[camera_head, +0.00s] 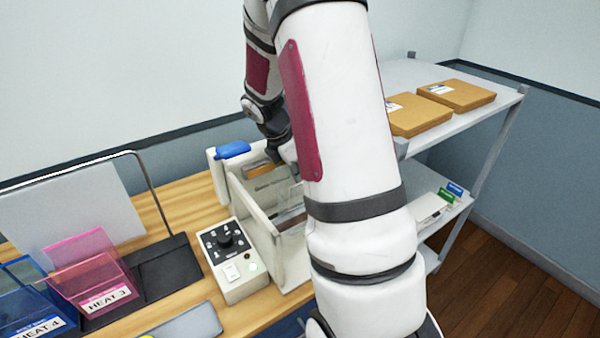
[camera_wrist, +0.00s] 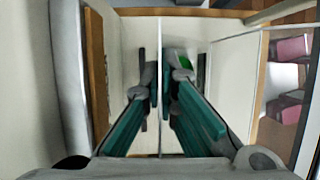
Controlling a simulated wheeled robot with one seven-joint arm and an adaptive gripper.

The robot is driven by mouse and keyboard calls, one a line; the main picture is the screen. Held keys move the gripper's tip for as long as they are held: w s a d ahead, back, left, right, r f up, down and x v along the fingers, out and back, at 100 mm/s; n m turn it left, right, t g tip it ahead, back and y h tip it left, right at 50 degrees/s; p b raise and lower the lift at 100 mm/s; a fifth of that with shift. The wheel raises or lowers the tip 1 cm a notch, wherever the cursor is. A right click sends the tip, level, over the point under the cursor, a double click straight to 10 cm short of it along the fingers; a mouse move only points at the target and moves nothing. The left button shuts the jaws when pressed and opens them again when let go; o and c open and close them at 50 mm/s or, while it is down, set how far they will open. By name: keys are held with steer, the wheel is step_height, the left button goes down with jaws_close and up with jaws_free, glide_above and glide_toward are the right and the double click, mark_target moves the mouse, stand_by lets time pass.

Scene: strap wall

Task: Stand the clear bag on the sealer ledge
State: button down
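My gripper (camera_wrist: 164,75) points down into the cream sealer (camera_wrist: 225,80). In the head view a see-through sheet (camera_head: 291,194) shows faintly inside the sealer (camera_head: 240,200), beside my arm. My arm hides the fingertips there, and I cannot tell whether the sheet's lower edge rests on the ledge.
A control box (camera_head: 230,256) with a black knob stands before the sealer. A pink holder marked HEAT 3 (camera_head: 92,270) and a blue holder marked HEAT 4 (camera_head: 30,300) stand at left. A shelf (camera_head: 470,105) with brown boxes (camera_head: 458,95) is at right.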

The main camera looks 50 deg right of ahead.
steer(key=shift+f, duration=0.4)
stand_by(0.3)
steer(key=c, duration=1.7)
jaws_free()
steer(key=shift+r+p, duration=1.6)
steer(key=shift+r, duration=1.1)
steer(key=shift+r+p, duration=1.3)
steer(key=shift+r, duration=2)
